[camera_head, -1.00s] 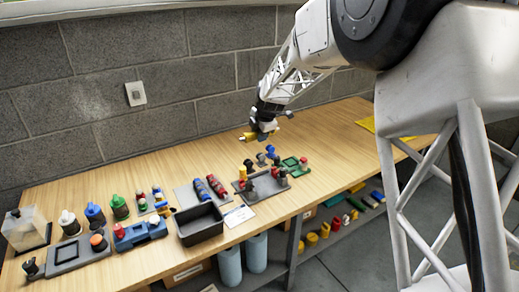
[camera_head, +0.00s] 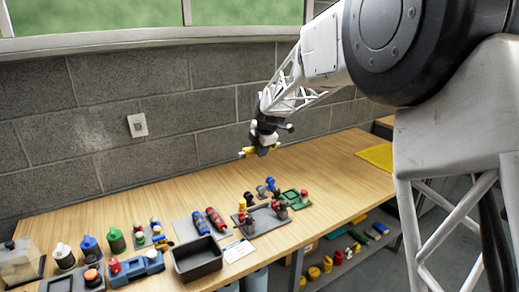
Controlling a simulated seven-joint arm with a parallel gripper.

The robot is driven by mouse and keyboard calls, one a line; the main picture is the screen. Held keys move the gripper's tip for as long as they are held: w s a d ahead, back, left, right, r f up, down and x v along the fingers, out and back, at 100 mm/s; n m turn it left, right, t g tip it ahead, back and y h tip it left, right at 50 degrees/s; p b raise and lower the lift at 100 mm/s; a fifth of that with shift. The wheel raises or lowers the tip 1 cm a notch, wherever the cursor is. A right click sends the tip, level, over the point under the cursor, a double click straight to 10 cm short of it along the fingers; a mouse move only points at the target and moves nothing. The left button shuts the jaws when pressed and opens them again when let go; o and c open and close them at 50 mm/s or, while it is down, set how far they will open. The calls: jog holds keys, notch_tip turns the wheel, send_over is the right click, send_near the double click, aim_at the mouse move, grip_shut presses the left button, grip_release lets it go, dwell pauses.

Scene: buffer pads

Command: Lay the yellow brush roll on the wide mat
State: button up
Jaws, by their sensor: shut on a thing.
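A yellow mat (camera_head: 377,156) lies flat at the table's right end, to the right of my gripper, and looks bare. A smaller grey mat (camera_head: 182,231) lies at front left, with a blue roll (camera_head: 200,222) and a red roll (camera_head: 216,219) on it. Which mat is the wide one I cannot tell for certain.
A black open bin (camera_head: 198,262) stands at the front edge. A grey tray (camera_head: 262,222) with several coloured knobbed pieces and a green tray (camera_head: 291,197) lie below my gripper. Several bottles and a blue block (camera_head: 137,268) stand at left. The table between gripper and yellow mat is clear.

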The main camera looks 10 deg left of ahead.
dwell(0.3)
jog(key=s+a+f+m+h, duration=0.25)
jog(key=a+f+m, duration=0.2)
jog(key=a, duration=0.25)
jog(key=s+a+f+m+h, duration=0.1)
jog(key=s+a+f+m, duration=0.3)
jog(key=a+f, duration=0.25)
jog(key=m+g+h, duration=0.1)
jog(key=m+g, duration=0.1)
jog(key=m, duration=0.8)
send_over(186, 233)
notch_tip(186, 233, down, 10)
jog(key=shift+s+a+f, duration=0.15)
jog(key=shift+a, duration=0.1)
jog(key=shift+f+n, duration=0.1)
jog(key=shift+n, duration=0.15)
jog(key=shift+f, duration=3.15)
jog(key=shift+f, duration=1.15)
jog(key=o, duration=1.1)
